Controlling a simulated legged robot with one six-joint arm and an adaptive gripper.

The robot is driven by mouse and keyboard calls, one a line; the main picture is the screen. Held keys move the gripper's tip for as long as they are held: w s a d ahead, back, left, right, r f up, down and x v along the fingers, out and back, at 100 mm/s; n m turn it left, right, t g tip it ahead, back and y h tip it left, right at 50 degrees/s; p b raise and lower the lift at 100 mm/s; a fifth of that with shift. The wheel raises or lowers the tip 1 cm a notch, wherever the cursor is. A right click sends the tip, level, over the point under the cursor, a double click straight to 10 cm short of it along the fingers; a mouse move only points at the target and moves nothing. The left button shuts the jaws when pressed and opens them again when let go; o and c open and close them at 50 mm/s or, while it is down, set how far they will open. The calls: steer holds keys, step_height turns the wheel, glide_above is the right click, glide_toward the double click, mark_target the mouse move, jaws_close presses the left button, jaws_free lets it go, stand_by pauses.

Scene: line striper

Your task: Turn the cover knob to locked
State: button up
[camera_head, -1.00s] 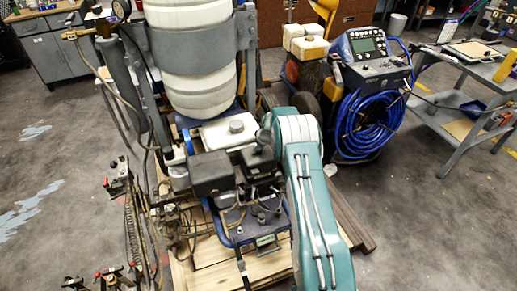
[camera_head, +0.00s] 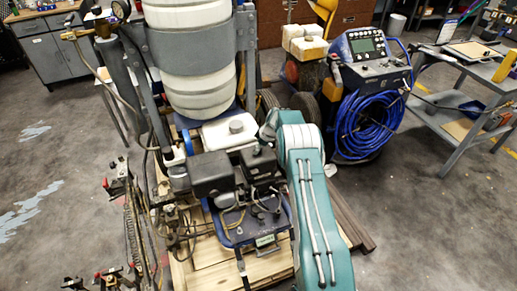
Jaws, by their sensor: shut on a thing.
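The line striper's engine (camera_head: 258,165) stands in the middle, with a black box-shaped part (camera_head: 211,174) on its left. A white tank with a grey cap (camera_head: 236,126) sits just behind it. I cannot pick out the cover knob in this view. My teal and white arm (camera_head: 315,215) rises from the bottom right and bends beside the engine. Its far end is hidden behind the bend and the machine, so my gripper and whatever it holds are out of sight.
A large white drum (camera_head: 190,55) in a grey strap stands behind the engine. Hoses and levers (camera_head: 140,220) crowd the left side. A wooden pallet (camera_head: 205,265) lies under the machine. A unit with coiled blue hose (camera_head: 366,125) and a grey cart (camera_head: 450,130) stand right. Floor is clear lower right.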

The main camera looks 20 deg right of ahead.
steer(key=shift+s+f, duration=0.1)
steer(key=shift+f, duration=0.15)
steer(key=o, duration=1.2)
steer(key=shift+d+r, duration=0.1)
steer(key=shift+r, duration=0.1)
steer(key=shift+r, duration=0.2)
steer(key=v, duration=1.1)
steer(key=shift+s+d+r, duration=0.1)
steer(key=shift+d, duration=0.05)
